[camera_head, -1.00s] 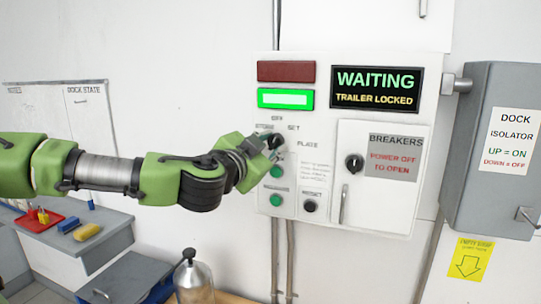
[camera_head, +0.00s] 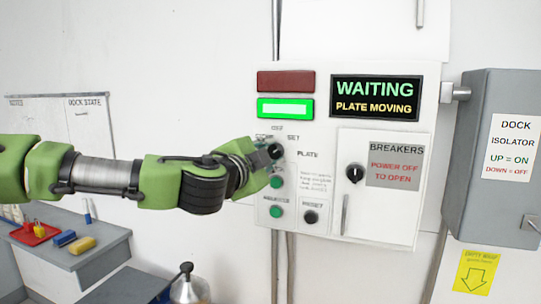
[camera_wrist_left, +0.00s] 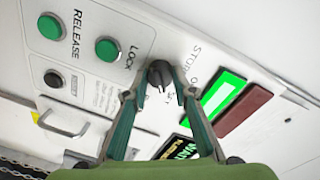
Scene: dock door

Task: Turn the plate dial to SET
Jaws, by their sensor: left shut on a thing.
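The plate dial (camera_head: 276,151) is a black knob on the white control panel (camera_head: 427,150), below the OFF and SET lettering. My left gripper (camera_head: 271,153) is at the dial and hides much of it in the head view. In the left wrist view the dial (camera_wrist_left: 160,73) sits between the two fingertips of my left gripper (camera_wrist_left: 157,86), which is shut on it. A small white mark shows on the knob's lower side there; a finger partly covers the nearby lettering. The display (camera_head: 375,97) reads WAITING, PLATE MOVING. My right gripper is not in view.
The breaker door (camera_head: 380,210) is to the right, beside a grey isolator box (camera_head: 485,165). A red tray (camera_head: 35,233) stands on a bench at the left. A bottle (camera_head: 187,285) stands below.

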